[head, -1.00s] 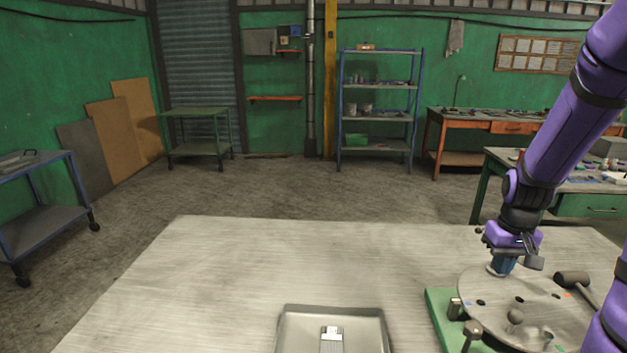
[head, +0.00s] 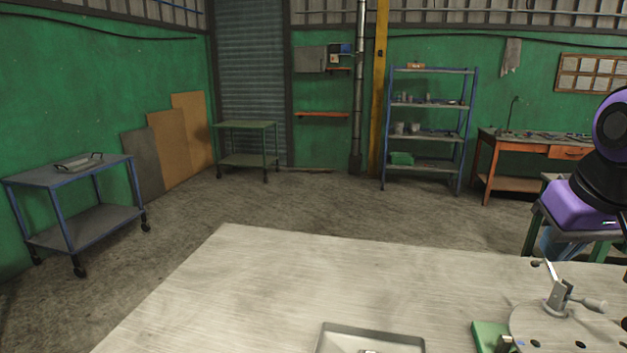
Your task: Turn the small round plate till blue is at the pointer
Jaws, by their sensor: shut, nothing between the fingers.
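The round grey plate (head: 545,325) lies at the bottom right on a green base (head: 487,336), cut off by the picture edges. A grey upright fitting with a handle (head: 558,295) stands at the plate's far side. My gripper (head: 556,247) hangs beyond and above the plate, apart from it, under its purple body. Its blue fingers look shut and empty.
The pale table top (head: 300,285) is clear at the left and middle. A metal tray (head: 370,340) lies at its front edge, partly cut off. A blue trolley (head: 75,180), a shelf rack (head: 430,130) and workbenches stand farther off.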

